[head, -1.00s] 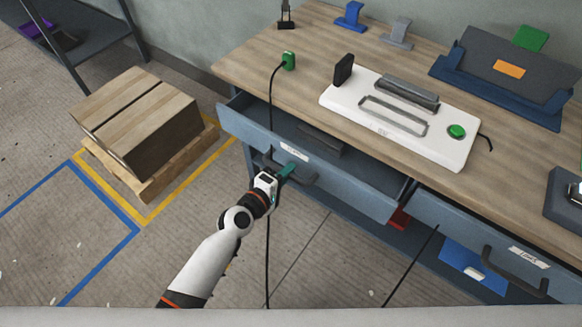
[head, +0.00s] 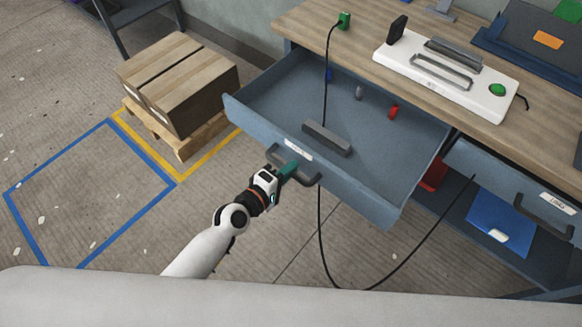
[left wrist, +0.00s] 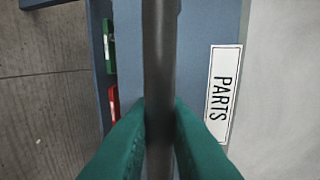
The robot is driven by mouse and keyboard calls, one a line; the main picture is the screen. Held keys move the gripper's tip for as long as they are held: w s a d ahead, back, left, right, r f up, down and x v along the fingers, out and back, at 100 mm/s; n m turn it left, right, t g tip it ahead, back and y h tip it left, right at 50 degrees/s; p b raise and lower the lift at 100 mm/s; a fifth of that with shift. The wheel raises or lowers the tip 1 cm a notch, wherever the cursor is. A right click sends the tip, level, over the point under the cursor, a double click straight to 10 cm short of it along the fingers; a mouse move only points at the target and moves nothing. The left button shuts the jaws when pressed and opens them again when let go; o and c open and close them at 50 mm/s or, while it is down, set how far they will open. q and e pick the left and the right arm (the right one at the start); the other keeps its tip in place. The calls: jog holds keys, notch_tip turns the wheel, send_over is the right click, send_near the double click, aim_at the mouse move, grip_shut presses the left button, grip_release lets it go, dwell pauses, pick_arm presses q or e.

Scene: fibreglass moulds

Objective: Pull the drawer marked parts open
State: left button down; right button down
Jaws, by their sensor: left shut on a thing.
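The blue-grey parts drawer (head: 345,190) stands well out from the workbench in the head view. Its label (left wrist: 222,95) reads PARTS in the left wrist view, and the label (head: 298,150) also shows on the drawer front in the head view. My left gripper (head: 289,170) is shut on the drawer's dark bar handle (head: 307,180). In the left wrist view the green fingers (left wrist: 160,130) lie on both sides of the handle (left wrist: 160,60). Inside the drawer are a dark grey block (head: 326,138), a red item (head: 393,111), and small grey and blue items. My right gripper is not in view.
A black cable (head: 320,230) crosses the drawer and hangs in front of it to the floor. A second drawer (head: 520,185) is at the right, above a shelf with a blue item (head: 500,220). A box (head: 180,85) on a pallet stands at the left.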

pick_arm(q)
jog(key=shift+s+a, duration=0.25)
jog(key=c, duration=1.5)
grip_release()
jog(key=b+v, duration=0.1)
jog(key=v, duration=1.1)
